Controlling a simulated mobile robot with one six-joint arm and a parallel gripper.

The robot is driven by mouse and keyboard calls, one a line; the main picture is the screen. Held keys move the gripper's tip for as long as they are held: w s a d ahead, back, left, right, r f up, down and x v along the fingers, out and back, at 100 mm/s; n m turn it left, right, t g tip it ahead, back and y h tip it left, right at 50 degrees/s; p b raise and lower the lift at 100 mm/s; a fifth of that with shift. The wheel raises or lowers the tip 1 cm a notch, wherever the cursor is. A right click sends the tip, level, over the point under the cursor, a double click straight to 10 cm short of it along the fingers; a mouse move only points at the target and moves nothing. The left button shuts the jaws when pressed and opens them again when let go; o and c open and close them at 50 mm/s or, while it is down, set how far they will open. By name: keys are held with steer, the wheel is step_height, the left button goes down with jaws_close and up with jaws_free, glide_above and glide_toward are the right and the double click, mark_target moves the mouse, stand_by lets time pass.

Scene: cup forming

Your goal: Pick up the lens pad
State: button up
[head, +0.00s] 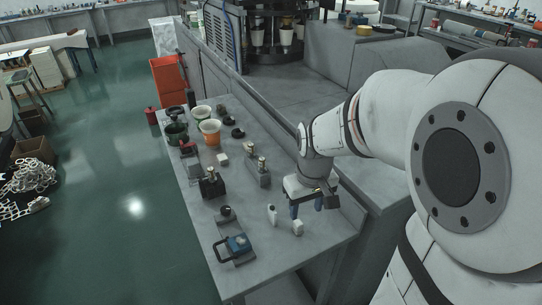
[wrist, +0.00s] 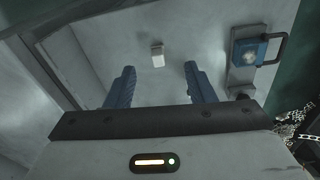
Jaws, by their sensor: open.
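No thing is clearly marked as the lens pad. A small white block (head: 298,227) on the grey table may be it. A second white piece (head: 272,214) stands just to its left. The wrist view shows one white block (wrist: 157,56) beyond my fingertips, roughly centred between them; I cannot tell which of the two it is. My gripper (head: 307,207) is over the table's right side, behind the white block in the head view. Its blue fingers are apart and empty (wrist: 160,70), with a gap to the block.
A blue device with a black handle (head: 237,245) sits at the table's near left, also at the wrist view's right (wrist: 250,52). Dark fixtures (head: 212,184), pots (head: 210,132) and a small white cube (head: 222,159) stand farther back. The table's front right is bare.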

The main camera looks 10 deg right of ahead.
steer(key=n, duration=0.1)
glide_above(299, 223)
steer(key=shift+g, duration=0.4)
step_height(299, 223, down, 4)
steer(key=shift+w+f, duration=0.1)
steer(key=shift+f, duration=0.1)
step_height(299, 223, down, 8)
steer(key=shift+r+p, duration=0.1)
steer(key=shift+p, duration=0.45)
steer(key=c, duration=1.1)
